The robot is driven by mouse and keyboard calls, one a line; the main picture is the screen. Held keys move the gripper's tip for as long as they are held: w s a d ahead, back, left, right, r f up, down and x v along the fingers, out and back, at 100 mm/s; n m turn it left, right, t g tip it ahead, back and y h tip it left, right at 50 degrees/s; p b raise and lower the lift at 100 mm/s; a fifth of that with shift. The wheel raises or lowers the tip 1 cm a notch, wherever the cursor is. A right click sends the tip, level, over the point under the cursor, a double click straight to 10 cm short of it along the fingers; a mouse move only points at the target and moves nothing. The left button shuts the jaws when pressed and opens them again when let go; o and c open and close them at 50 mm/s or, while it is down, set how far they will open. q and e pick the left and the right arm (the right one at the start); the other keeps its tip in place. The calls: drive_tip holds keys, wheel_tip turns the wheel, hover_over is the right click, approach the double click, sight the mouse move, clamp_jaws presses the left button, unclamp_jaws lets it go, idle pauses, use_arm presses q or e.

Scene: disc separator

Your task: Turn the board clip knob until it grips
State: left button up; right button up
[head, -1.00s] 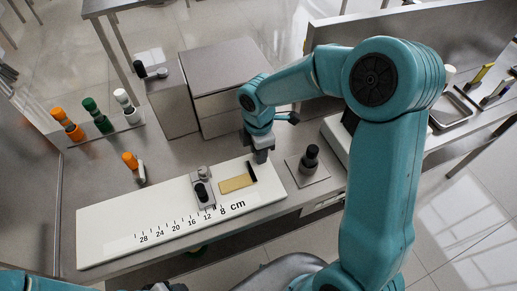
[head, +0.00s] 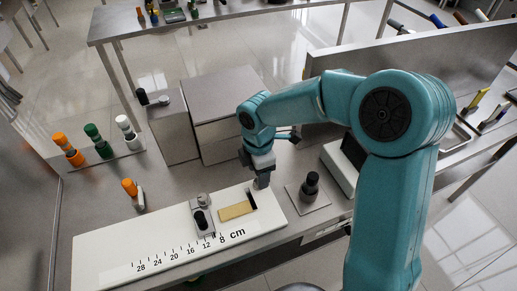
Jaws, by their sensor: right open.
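The long white board (head: 107,247) lies on the steel counter, with a centimetre scale along its front edge. A grey clip (head: 206,230) sits across it, with a black knob (head: 201,219) at its front and a silver round part (head: 203,199) at its back. A flat yellow piece (head: 236,211) lies on the board between the clip and a small black block (head: 252,199). My right gripper (head: 262,183) points down near the board's right end, close to the black block and apart from the clip. It is open; its fingertips are small here. My left gripper is out of view.
A black knob on a square plate (head: 310,186) stands right of the board. An orange-topped tool (head: 131,190) and a rack with orange, green and white-topped tools (head: 98,141) stand at left. Steel boxes (head: 215,100) stand behind.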

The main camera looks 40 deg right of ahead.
wheel_tip(320, 180, up, 14)
drive_tip(key=shift+f, duration=0.2)
idle(0.4)
